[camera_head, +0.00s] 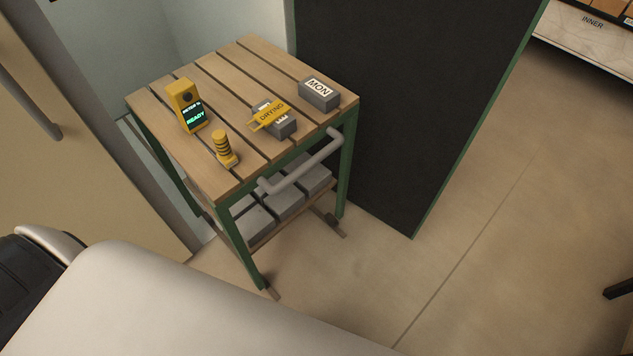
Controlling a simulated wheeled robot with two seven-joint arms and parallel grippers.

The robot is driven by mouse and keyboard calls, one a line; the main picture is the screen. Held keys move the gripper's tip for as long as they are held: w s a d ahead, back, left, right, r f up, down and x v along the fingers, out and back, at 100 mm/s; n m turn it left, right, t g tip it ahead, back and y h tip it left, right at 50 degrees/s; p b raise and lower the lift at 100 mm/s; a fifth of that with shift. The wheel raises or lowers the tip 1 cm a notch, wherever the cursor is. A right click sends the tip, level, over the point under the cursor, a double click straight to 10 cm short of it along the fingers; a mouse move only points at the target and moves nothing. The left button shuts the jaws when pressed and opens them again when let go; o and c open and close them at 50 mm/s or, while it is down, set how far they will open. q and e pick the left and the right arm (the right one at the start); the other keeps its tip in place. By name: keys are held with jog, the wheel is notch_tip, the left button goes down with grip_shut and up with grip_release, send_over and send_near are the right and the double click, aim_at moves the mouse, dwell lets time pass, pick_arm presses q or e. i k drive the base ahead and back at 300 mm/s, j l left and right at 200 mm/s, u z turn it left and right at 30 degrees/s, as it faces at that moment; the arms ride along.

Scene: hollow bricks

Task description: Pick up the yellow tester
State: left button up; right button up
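A yellow upright device (182,96) with a dark round spot and a lit screen reading "READY" stands at the left of the slatted wooden cart top (217,69). A smaller yellow piece with black stripes (222,147) stands upright near the cart's front edge, apart from the device. Neither carries a name, so I cannot tell which is the tester. Neither of my grippers is in view.
A grey block with a yellow "DRYING" tag (270,114) and a grey "MON" block (319,94) sit on the cart. Grey blocks (285,203) fill its lower shelf. A grey handle (301,164) juts out in front.

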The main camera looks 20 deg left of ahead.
aim_at(224, 156)
jog(key=u, duration=1.35)
